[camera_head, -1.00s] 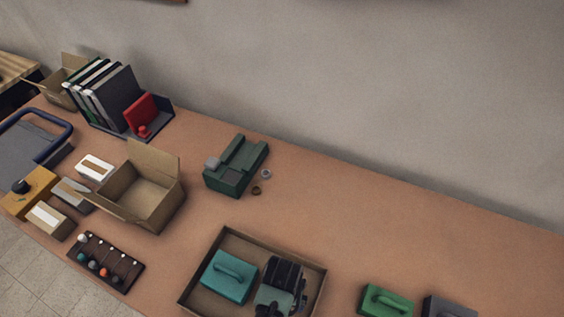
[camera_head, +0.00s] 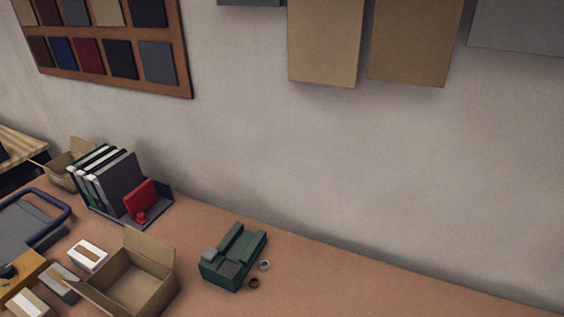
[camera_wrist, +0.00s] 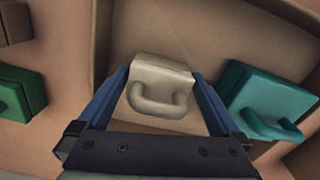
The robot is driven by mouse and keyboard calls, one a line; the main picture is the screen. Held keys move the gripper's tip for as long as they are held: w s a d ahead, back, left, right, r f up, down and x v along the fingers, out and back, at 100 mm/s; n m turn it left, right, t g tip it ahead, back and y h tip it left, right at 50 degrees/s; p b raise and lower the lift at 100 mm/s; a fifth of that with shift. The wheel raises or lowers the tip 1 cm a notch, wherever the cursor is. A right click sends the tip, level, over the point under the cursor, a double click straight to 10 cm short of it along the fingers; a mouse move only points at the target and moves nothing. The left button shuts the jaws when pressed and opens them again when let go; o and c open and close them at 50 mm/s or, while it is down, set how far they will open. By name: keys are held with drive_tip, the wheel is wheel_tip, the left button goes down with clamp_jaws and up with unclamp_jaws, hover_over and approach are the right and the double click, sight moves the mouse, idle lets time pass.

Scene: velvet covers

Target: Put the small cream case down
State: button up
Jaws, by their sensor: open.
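The small cream case (camera_wrist: 160,88), with a looped handle on its near side, sits in a shallow brown tray (camera_wrist: 230,32) in the wrist view. My gripper (camera_wrist: 161,76) is open, with one blue finger on each side of the case. I cannot tell whether the fingers touch it. Neither the case nor my gripper shows in the head view.
A teal case (camera_wrist: 268,100) lies in the tray to the right. A green case (camera_wrist: 18,95) lies outside the tray on the left. In the head view, an open cardboard box (camera_head: 130,285) and a dark green device (camera_head: 233,258) stand on the table.

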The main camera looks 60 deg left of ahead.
wheel_tip(320, 180, up, 11)
drive_tip(key=shift+r, duration=0.1)
idle(0.3)
drive_tip(key=w+a+r+m+t+y, duration=0.25)
drive_tip(key=w+r+t, duration=0.35)
drive_tip(key=w+r, duration=0.75)
drive_tip(key=w+d+r+m+t+y, duration=0.1)
drive_tip(key=w+d+r+t, duration=0.25)
drive_tip(key=w+r, duration=0.45)
drive_tip(key=w+d+r+m+t+y, duration=0.15)
drive_tip(key=w+r+t, duration=0.3)
drive_tip(key=r, duration=0.75)
drive_tip(key=s+d+r+m+t+h, duration=0.1)
drive_tip(key=d+r+t, duration=0.35)
drive_tip(key=r, duration=0.65)
drive_tip(key=s+d+r+m+t+h, duration=0.1)
drive_tip(key=d+r+t, duration=0.3)
drive_tip(key=r, duration=0.8)
drive_tip(key=s+d+r+t+h, duration=0.1)
drive_tip(key=s+d+r+t, duration=0.1)
drive_tip(key=r, duration=0.4)
drive_tip(key=s+d+r+m+t+h, duration=0.1)
drive_tip(key=s+d+r+t+h, duration=0.1)
drive_tip(key=s+r, duration=0.4)
drive_tip(key=s+d+t, duration=0.1)
drive_tip(key=d, duration=0.1)
drive_tip(key=shift+d+m, duration=0.3)
